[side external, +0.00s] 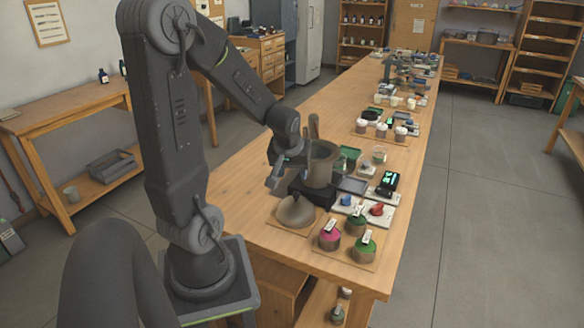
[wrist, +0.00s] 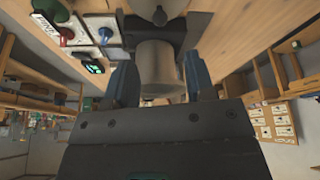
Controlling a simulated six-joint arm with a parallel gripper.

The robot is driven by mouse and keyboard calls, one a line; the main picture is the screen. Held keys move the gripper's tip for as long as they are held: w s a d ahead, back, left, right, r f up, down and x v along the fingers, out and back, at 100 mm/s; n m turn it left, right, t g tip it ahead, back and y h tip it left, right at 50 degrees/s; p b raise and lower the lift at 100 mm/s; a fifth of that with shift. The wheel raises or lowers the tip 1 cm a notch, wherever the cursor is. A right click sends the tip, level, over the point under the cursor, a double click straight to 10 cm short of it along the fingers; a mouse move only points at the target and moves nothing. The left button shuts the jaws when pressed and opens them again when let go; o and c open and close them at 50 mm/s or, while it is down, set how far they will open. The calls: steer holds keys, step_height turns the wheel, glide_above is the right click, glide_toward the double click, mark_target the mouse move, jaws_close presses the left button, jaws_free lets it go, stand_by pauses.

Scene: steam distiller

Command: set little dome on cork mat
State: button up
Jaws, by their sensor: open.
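A small grey dome (side external: 296,213) with a little knob on top sits upright on a thin tan cork mat (side external: 279,222) near the front of the bench. The dome is partly visible at the top edge of the wrist view (wrist: 159,15). My gripper (side external: 276,181) is above and behind the dome, apart from it, beside a grey cylindrical pot (side external: 323,165). In the wrist view my gripper (wrist: 159,72) has its two blue-grey fingers spread wide, with nothing held. The pot (wrist: 157,68) shows beyond and between them; contact cannot be told.
The pot stands at a black base (side external: 311,192) just behind the dome. Several lidded jars (side external: 330,237) stand on a mat to the right. A black device with a green display (side external: 388,183) lies farther right. Bare bench (side external: 235,190) lies left of the dome.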

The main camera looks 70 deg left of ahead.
steer(key=s+d+r+m+t+h, duration=0.1)
steer(key=d+r+m, duration=0.5)
steer(key=d, duration=0.6)
steer(key=s+d+r+m+t+h, duration=0.2)
steer(key=d+r+m, duration=0.4)
steer(key=d, duration=0.5)
steer(key=shift+s+d+r, duration=0.4)
steer(key=shift+s+r, duration=0.05)
steer(key=shift+s, duration=0.35)
